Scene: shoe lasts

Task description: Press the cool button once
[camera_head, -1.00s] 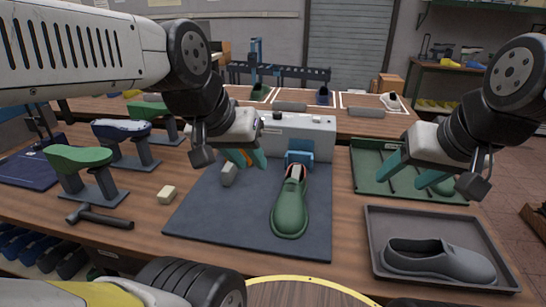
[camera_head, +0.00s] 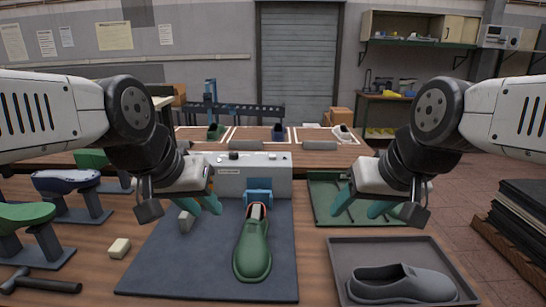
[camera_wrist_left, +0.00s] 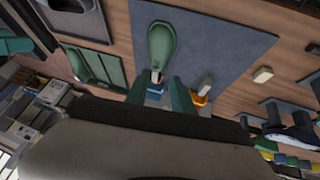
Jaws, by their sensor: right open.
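A pale grey machine box (camera_head: 228,182) stands at the back of a dark blue mat (camera_head: 165,270). Its top carries a dark knob (camera_head: 233,155) and small buttons (camera_head: 279,157); I cannot read which is the cool button. A green shoe (camera_head: 253,245) lies on the mat, its heel end at the machine's blue clamp (camera_head: 258,192). My left gripper (camera_head: 207,203) is open and empty, in front of the machine's left part, its fingers apart in the left wrist view (camera_wrist_left: 158,95). My right gripper (camera_head: 360,205) is open and empty above a green tray (camera_head: 325,190).
A grey tray (camera_head: 438,258) with a grey shoe (camera_head: 402,284) is at front right. A grey block (camera_head: 186,221) stands on the mat. A cream block (camera_head: 119,248), a hammer (camera_head: 40,284) and green and blue lasts on stands (camera_head: 66,182) are left.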

